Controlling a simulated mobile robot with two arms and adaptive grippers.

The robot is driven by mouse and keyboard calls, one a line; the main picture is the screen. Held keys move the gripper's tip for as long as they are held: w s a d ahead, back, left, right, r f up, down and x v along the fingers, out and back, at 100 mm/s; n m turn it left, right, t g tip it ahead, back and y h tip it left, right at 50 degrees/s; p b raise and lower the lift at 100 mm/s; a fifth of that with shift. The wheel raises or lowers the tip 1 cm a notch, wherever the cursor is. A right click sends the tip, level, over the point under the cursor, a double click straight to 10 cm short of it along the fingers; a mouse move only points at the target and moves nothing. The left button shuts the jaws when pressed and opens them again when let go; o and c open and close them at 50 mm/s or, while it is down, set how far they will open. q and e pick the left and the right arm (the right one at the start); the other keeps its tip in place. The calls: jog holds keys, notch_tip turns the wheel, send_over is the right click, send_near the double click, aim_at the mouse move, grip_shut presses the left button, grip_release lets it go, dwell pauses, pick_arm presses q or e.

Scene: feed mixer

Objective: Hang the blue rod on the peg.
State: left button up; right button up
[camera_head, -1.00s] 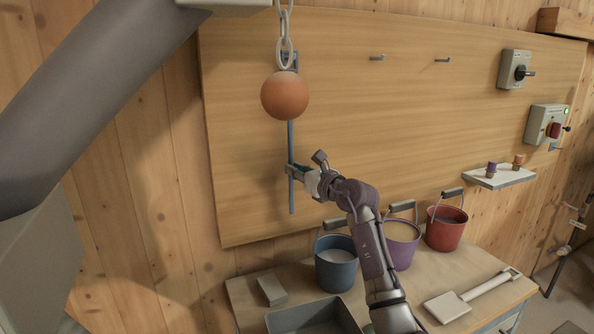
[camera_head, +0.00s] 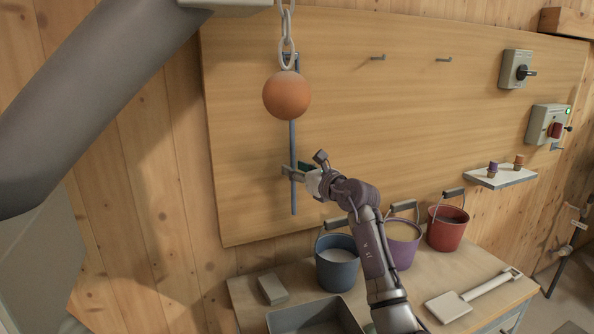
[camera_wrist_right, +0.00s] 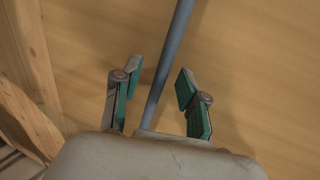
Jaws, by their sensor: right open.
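The blue rod (camera_head: 293,150) hangs close to upright in front of the wooden board, its lower end free. Its top is partly hidden behind an orange ball and a chain, so I cannot see clearly how it sits on the peg there. My right gripper (camera_head: 295,171) is at the rod's lower half, with its fingers spread. In the right wrist view the rod (camera_wrist_right: 168,65) passes between the open, green-padded fingers of the gripper (camera_wrist_right: 155,88), with gaps on both sides. Two bare pegs (camera_head: 377,57) (camera_head: 444,59) stick out of the board to the right. My left gripper is not seen.
The orange ball (camera_head: 287,95) hangs on a chain (camera_head: 287,40) in front of the rod. Below stand a blue bucket (camera_head: 337,268), a purple bucket (camera_head: 402,250), a red bucket (camera_head: 446,234) and a grey tray (camera_head: 314,318). A small shelf (camera_head: 500,179) is at right.

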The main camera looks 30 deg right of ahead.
jog(key=v, duration=1.2)
jog(key=shift+a, duration=0.1)
